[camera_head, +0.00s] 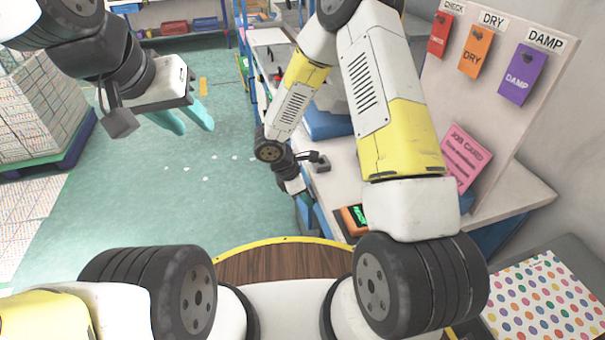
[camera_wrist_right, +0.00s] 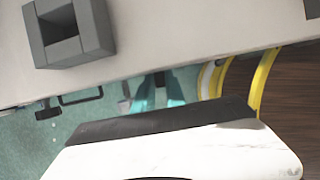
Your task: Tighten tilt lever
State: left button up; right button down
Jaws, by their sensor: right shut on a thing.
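My right gripper (camera_head: 305,208) is low at the left edge of the workbench, partly hidden by the edge. In the right wrist view its teal fingers (camera_wrist_right: 160,92) point at the bench side, shut on a small dark piece between them. That piece is mostly hidden; it fits the tilt lever (camera_wrist_right: 160,97), but its shape is unclear. My left gripper (camera_head: 192,124) hangs over the green floor at the upper left. Its teal fingers are apart and empty, away from the bench.
The bench (camera_head: 505,205) holds a pink job card (camera_head: 465,160) and a small orange device with a green display (camera_head: 354,218). Red, orange and purple tags hang on the panel (camera_head: 440,75). A hollow grey block (camera_wrist_right: 70,35) stands on the bench.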

jog(key=f+t, duration=0.1)
jog(key=t, duration=0.1)
jog(key=s+f+m+t, duration=0.1)
jog(key=f+t, duration=0.1)
jog(key=t, duration=0.1)
jog(key=shift+d+f+y, duration=0.15)
jog(key=shift+y, duration=0.25)
jog(key=c, duration=1.4)
grip_release()
jog(key=shift+o, duration=0.2)
jog(key=shift+s, duration=0.1)
jog(key=v, duration=0.7)
jog(key=shift+s+r, duration=0.2)
jog(key=shift+r, duration=0.1)
